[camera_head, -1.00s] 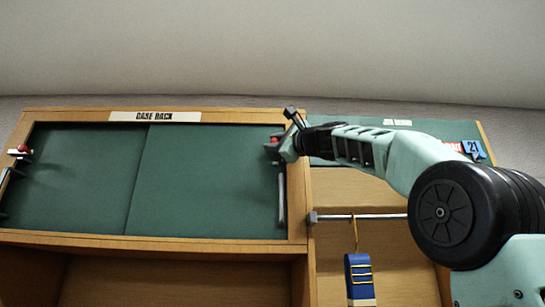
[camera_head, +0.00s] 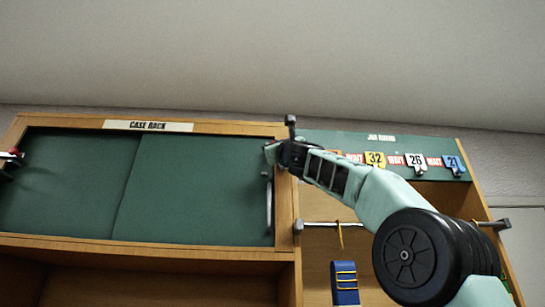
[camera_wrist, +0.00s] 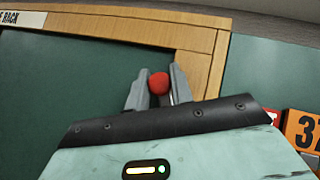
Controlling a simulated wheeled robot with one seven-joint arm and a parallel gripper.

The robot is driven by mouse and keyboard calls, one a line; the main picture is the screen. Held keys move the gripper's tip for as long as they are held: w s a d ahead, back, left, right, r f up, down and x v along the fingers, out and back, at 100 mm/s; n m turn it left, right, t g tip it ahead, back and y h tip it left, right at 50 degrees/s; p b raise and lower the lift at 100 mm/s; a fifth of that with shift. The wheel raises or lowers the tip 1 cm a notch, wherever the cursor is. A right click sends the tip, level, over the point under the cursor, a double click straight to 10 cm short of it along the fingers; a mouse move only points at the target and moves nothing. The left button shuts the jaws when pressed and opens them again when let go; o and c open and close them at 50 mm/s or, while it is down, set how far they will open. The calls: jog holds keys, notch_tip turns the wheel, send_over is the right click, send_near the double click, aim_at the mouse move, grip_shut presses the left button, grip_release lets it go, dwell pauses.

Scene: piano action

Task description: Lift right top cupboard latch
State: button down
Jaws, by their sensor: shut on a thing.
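The right top latch shows as a red ball knob (camera_wrist: 158,83) in the wrist view, near the cupboard's upper right frame corner. My gripper (camera_wrist: 158,90) is shut on this knob, with one grey finger on each side. In the head view my gripper (camera_head: 272,153) is at the right edge of the green cupboard door (camera_head: 195,185), and it hides the knob there. The latch's lower parts are hidden by the fingers and the gripper body.
A vertical grey handle (camera_head: 268,205) stands on the door just below my gripper. To the right are a green board (camera_head: 345,140) with numbered tags (camera_head: 375,160), a metal rail (camera_head: 320,225) and a hanging blue item (camera_head: 345,283). Another latch (camera_head: 10,160) is at the far left.

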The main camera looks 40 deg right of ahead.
jog(key=shift+s+d+r+m+h, duration=0.1)
jog(key=shift+d+m+h, duration=0.05)
jog(key=shift+m+h, duration=0.45)
jog(key=shift+s+d+m+h, duration=0.1)
jog(key=shift+m+h, duration=0.5)
jog(key=shift+d+m+h+b, duration=0.1)
jog(key=shift+m+h+b, duration=0.2)
jog(key=shift+h+b, duration=0.1)
jog(key=shift+s+d+r+m+g+h+b, duration=0.1)
jog(key=shift+s+d+m+g+h+b, duration=0.2)
jog(key=shift+m+g+h, duration=0.9)
jog(key=shift+s+d+f+m+g+h+b, duration=0.15)
jog(key=shift+d+m+g+h, duration=0.3)
jog(key=shift+m+h, duration=1.55)
jog(key=shift+s+d+r+m+g+h+b, duration=0.15)
jog(key=shift+s+d+m+g+h, duration=0.2)
jog(key=shift+m+g+h, duration=1.15)
jog(key=shift+m+t+y, duration=0.3)
jog(key=shift+m+t, duration=0.3)
jog(key=shift+t, duration=0.15)
jog(key=c, duration=1.3)
grip_release()
jog(key=shift+o, duration=0.2)
